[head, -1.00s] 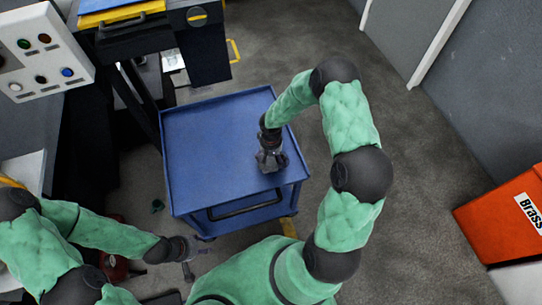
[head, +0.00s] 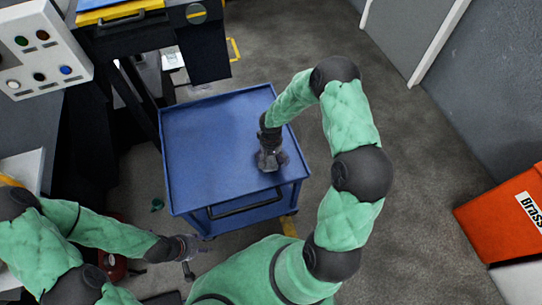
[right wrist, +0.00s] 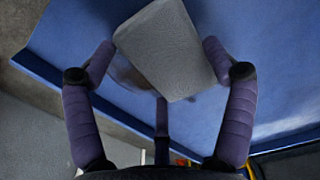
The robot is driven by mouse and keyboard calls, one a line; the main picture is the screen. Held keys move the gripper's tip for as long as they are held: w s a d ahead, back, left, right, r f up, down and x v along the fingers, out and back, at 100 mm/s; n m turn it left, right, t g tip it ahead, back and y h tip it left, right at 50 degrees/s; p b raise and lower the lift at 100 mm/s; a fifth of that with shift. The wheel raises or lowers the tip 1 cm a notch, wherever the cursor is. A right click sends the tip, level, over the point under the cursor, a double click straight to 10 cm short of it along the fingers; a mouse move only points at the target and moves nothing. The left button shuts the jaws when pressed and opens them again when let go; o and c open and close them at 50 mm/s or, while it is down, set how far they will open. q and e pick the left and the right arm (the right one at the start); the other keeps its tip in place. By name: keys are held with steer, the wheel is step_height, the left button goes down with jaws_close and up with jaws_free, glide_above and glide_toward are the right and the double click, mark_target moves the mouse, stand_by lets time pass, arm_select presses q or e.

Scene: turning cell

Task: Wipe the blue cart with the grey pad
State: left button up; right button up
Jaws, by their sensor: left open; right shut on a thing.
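The blue cart (head: 215,140) stands in the middle of the head view, with a flat top, a raised rim and a dark handle at its near side. My right gripper (head: 270,160) is over the right part of the cart top, pointing down. In the right wrist view the grey pad (right wrist: 168,48) sits between the fingers of my right gripper (right wrist: 160,75), which is shut on it. The pad is at the cart top; I cannot tell whether it touches. A brownish smudge (right wrist: 128,72) shows beside the pad. My left gripper (head: 188,258) is open and empty, low at left, off the cart.
A dark machine with a yellow edge (head: 125,12) stands behind the cart at left, with a button panel (head: 40,50). An orange bin marked "Brass" (head: 505,225) is at right. A small green item (head: 157,205) lies on the floor. Floor right of the cart is clear.

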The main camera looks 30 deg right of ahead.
steer(key=shift+f+b, duration=0.55)
steer(key=shift+f, duration=0.05)
